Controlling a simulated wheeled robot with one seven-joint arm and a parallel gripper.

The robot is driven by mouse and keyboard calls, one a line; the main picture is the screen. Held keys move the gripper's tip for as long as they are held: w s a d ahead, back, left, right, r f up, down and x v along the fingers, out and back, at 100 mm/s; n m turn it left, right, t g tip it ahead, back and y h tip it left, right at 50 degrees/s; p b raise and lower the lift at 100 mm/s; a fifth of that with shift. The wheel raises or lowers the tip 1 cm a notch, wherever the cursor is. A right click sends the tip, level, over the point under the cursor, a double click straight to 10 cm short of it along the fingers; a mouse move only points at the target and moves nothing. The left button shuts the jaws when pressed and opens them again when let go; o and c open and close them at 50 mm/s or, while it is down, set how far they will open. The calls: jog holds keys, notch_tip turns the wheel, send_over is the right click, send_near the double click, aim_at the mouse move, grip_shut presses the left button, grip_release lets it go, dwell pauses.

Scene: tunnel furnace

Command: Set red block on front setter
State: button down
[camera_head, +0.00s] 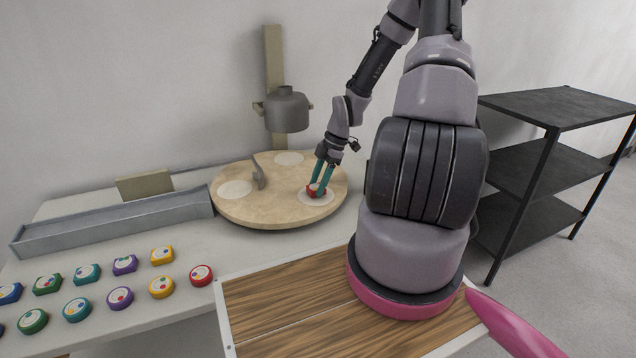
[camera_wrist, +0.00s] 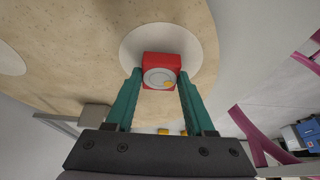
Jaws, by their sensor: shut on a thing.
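The red block (camera_wrist: 160,58) has a pale round top with a yellow spot. It is between the teal fingers of my gripper (camera_wrist: 160,92), which is shut on it. In the head view the red block (camera_head: 314,189) is at the front right white disc of the round turntable, and my gripper (camera_head: 318,182) reaches down to it from above. That white disc, the front setter (camera_head: 319,199), shows around the block; it also shows in the wrist view (camera_wrist: 204,50). I cannot tell whether the block touches the disc.
The beige turntable (camera_head: 262,210) bears two other white discs, at left (camera_head: 235,189) and back (camera_head: 289,158), and a grey upright piece (camera_head: 258,172). A grey pot-like burner (camera_head: 287,110) hangs behind. Several coloured pieces (camera_head: 120,297) and a grey trough (camera_head: 110,222) lie left. A black shelf (camera_head: 560,107) stands right.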

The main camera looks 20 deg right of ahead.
jog(key=shift+f, duration=0.4)
jog(key=shift+c, duration=0.9)
grip_release()
jog(key=shift+r, duration=0.1)
jog(key=v, duration=1)
jog(key=shift+d+r, duration=0.25)
